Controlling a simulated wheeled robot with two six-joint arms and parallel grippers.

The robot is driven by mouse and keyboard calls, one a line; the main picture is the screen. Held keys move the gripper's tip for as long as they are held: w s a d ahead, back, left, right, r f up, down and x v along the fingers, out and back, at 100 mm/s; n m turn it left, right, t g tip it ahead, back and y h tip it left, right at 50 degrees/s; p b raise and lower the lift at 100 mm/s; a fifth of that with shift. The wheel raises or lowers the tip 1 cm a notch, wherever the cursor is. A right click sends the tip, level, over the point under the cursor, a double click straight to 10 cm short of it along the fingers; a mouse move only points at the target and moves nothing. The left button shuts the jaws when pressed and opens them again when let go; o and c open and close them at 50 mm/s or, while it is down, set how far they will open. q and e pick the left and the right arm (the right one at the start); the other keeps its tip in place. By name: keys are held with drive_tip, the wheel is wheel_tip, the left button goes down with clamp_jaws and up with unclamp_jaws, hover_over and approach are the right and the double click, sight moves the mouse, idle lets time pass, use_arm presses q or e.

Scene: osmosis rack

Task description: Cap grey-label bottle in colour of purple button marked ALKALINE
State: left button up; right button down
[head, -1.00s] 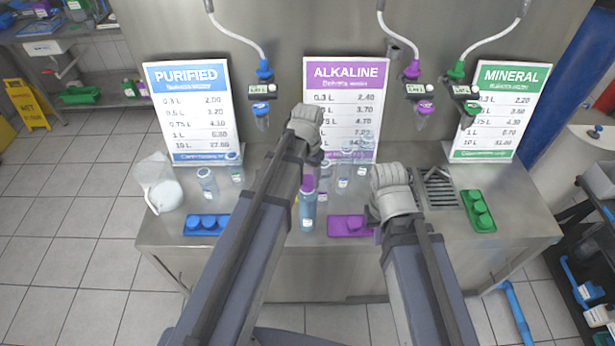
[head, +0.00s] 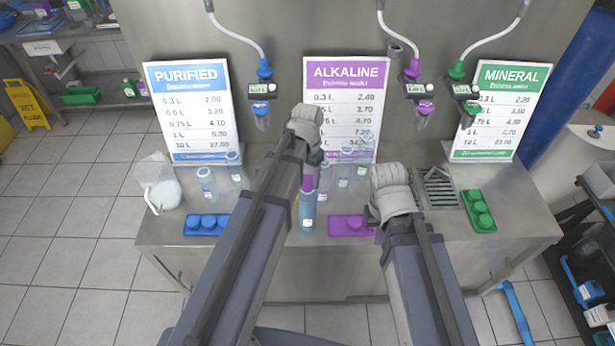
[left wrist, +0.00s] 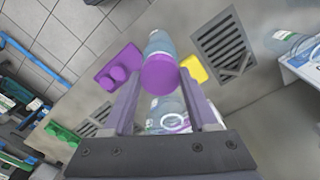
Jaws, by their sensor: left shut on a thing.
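My left gripper (left wrist: 161,84) is shut on a purple cap (left wrist: 160,73). In the head view the purple cap (head: 308,185) shows just below my left wrist, at the mouth of an upright clear bottle (head: 307,211). The bottle (left wrist: 160,43) lies in line beyond the cap in the left wrist view. I cannot tell whether the cap is seated or only touching. The bottle's label is too small to read its colour surely. My right gripper (head: 390,192) is over the counter beside the purple tray (head: 338,233); its fingers are hidden. The ALKALINE sign (head: 346,72) is purple.
Several other bottles stand close by, such as one at left (head: 207,184) and one behind (head: 343,176). A blue cap tray (head: 192,230), a green cap tray (head: 487,223), a drain grate (head: 437,185) and a white jug (head: 157,183) are on the counter.

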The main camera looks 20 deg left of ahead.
use_arm(q)
drive_tip(key=shift+f+b, duration=0.4)
idle(0.3)
drive_tip(key=shift+r, duration=0.15)
idle(0.5)
drive_tip(key=o, duration=1.4)
drive_tip(key=shift+o, duration=0.6)
drive_tip(key=shift+r, duration=0.1)
drive_tip(key=shift+r+p, duration=2.95)
drive_tip(key=shift+p, duration=0.25)
